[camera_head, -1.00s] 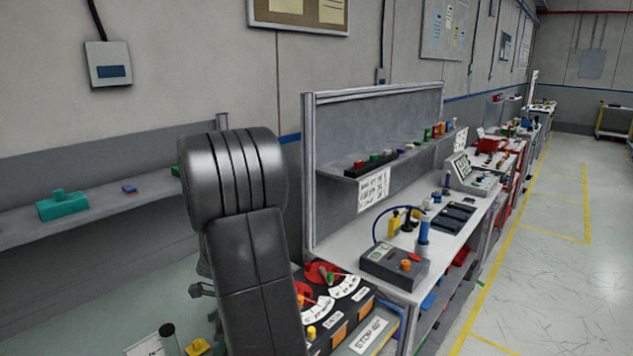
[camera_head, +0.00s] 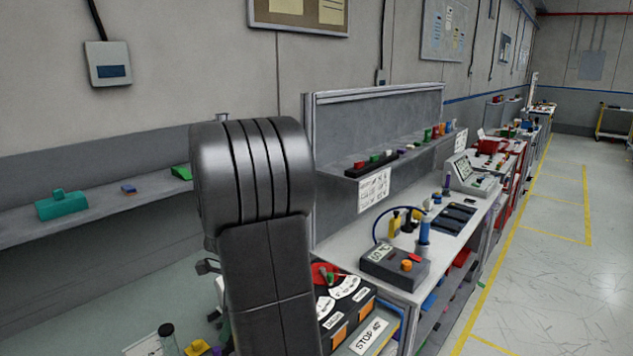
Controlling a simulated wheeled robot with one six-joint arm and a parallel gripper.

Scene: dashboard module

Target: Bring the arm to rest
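My arm's dark link (camera_head: 260,200) stands upright in the left middle of the head camera view, large and close. It hides part of the workbench and the shelf behind it. My gripper is not clearly visible; it is hidden behind the arm or out of the picture. The dashboard module (camera_head: 345,310), with a red dial, white scale labels and orange parts, sits low and right of the arm, partly covered by it.
A grey box with an orange knob (camera_head: 394,265) stands on the bench right of the arm. A shelf (camera_head: 352,165) with small coloured parts is above it. A teal block (camera_head: 62,205) lies on the left shelf. The floor aisle (camera_head: 540,290) at right is clear.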

